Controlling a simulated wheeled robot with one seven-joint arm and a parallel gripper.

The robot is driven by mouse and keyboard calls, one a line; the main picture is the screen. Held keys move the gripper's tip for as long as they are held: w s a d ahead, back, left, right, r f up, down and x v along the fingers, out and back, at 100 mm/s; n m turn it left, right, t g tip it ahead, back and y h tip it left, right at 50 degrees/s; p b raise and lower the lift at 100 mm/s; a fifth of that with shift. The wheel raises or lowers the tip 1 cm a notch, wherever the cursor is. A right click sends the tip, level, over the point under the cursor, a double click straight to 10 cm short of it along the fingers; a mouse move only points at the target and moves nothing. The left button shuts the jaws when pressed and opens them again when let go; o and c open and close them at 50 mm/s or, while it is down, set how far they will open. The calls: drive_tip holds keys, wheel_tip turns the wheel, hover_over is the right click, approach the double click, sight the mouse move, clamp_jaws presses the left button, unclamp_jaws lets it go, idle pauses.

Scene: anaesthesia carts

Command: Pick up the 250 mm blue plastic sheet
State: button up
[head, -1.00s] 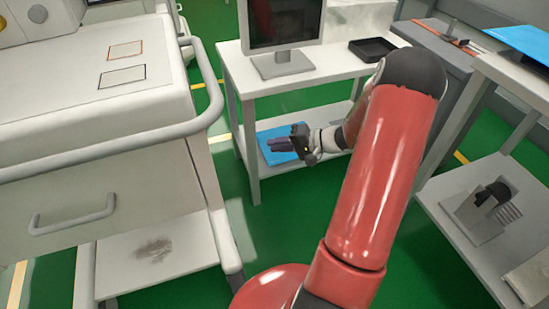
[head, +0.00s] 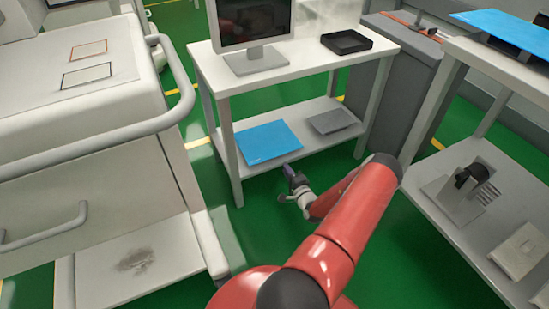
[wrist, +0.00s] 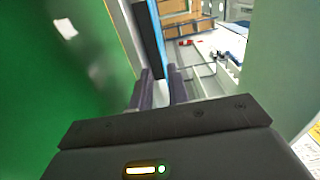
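A blue plastic sheet (head: 266,141) lies flat on the lower shelf of the white table in the head view. Another blue sheet (head: 505,27) lies on the top of the right-hand table. I cannot read a size on either. My gripper (head: 289,172) is just in front of the shelf's front edge, apart from the sheet on the shelf. In the wrist view its two purplish fingers (wrist: 161,88) stand apart with a narrow gap. A blue strip (wrist: 160,35) beside a dark panel shows beyond them; it looks like a sheet seen edge-on.
The white table's lower shelf (head: 308,117) also bears a grey flat piece (head: 333,121). A monitor and a black tray (head: 346,42) are on its top. A white cart (head: 120,110) stands left, a shelved table (head: 455,235) right. Green floor lies between them.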

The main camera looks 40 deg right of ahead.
sight(278, 162)
drive_tip(key=b+x, duration=0.2)
drive_tip(key=x, duration=0.6)
drive_tip(key=shift+w+b, duration=0.1)
drive_tip(key=shift+b, duration=0.3)
drive_tip(key=shift+c, duration=0.5)
clamp_jaws()
wheel_tip(278, 162, up, 2)
drive_tip(key=shift+r+p, duration=0.2)
drive_tip(key=shift+p, duration=0.9)
drive_tip(key=shift+f, duration=0.2)
drive_tip(key=r+p+v, duration=0.3)
drive_tip(key=p+v, duration=0.4)
drive_tip(key=v, duration=0.9)
drive_tip(key=shift+d, duration=0.1)
